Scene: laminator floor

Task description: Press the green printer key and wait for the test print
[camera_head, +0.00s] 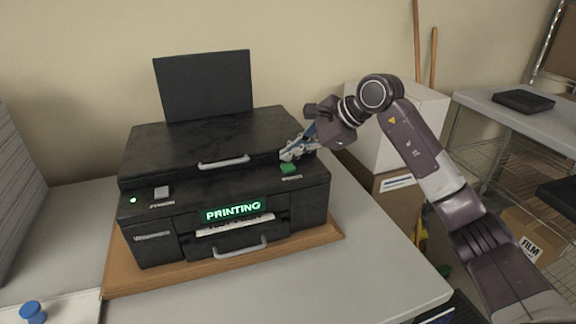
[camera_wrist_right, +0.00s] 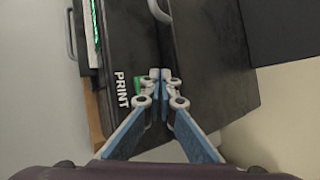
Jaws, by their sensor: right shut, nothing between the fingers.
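The black printer (camera_head: 160,240) stands on a wooden board. Its display (camera_head: 232,211) glows green and reads PRINTING. A white sheet (camera_head: 235,226) shows in the output slot below the display. The green key (camera_head: 288,168) is on the top front right of the printer. My right gripper (camera_head: 287,156) is shut and empty, its fingertips just behind the key. In the right wrist view the closed fingertips (camera_wrist_right: 160,74) partly cover the green key (camera_wrist_right: 138,86), next to the word PRINT. I cannot tell whether they touch it. My left gripper is not in view.
The wooden board (camera_head: 125,284) rests on a grey table (camera_head: 375,285). A grey power key (camera_head: 161,192) is at the printer's left. A blue knob (camera_head: 33,312) is at the lower left. Boxes (camera_head: 385,130) and a shelf with a black tray (camera_head: 522,101) stand at the right.

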